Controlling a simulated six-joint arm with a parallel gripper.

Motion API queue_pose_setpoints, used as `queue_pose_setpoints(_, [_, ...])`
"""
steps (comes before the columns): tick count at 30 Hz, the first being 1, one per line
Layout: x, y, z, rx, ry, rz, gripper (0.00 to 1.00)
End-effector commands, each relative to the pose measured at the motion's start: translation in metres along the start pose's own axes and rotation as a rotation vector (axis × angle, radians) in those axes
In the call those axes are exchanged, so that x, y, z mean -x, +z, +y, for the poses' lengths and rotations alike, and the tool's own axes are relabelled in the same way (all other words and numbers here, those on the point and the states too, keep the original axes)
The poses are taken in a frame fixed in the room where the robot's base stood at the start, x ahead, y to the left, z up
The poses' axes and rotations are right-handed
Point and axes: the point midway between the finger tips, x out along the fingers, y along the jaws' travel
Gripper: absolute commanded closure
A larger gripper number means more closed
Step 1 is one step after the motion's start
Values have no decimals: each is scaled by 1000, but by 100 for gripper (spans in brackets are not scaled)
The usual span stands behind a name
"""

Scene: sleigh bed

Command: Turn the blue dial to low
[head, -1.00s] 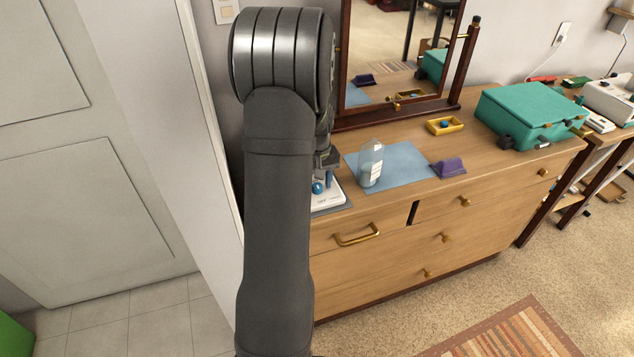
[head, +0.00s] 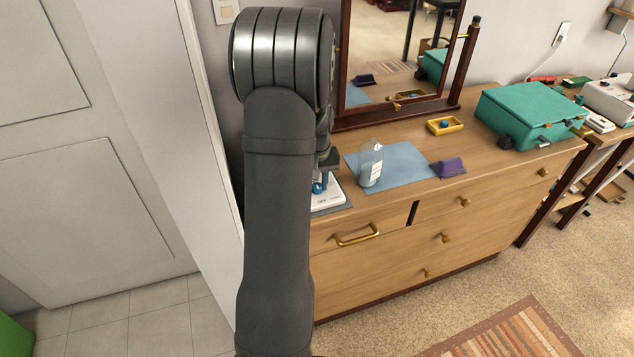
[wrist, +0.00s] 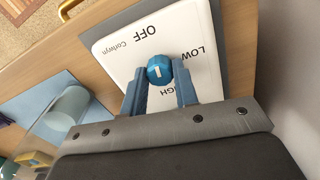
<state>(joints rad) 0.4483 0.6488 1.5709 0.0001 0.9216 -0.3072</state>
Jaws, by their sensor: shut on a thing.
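The blue dial (wrist: 159,70) sits on a white panel (wrist: 112,58) printed OFF, LOW and HIGH, the last partly covered by my gripper. My gripper (wrist: 160,76) is shut on the dial, with one blue-grey finger at each side of it. A short white mark shows on the dial's face; in the wrist view it stands roughly upright, on the side towards OFF and LOW. In the head view the dial (head: 317,187) and the panel (head: 330,196) show partly behind my arm, at the dresser's left end.
A bottle (head: 371,163) stands on a blue mat (head: 408,168) right of the panel. A purple object (head: 449,167), a yellow tray (head: 445,126) and a teal case (head: 530,115) are farther right on the dresser. A mirror (head: 395,50) stands behind; a wall is close on the left.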

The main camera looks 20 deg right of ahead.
Motion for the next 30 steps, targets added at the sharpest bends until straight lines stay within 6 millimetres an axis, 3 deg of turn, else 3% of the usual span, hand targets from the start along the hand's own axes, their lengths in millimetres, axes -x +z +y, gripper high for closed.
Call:
queue_pose_setpoints(21, [0,0,0,-641,0,-1,96])
queue_pose_setpoints(30, [0,0,0,-822,0,-1,96])
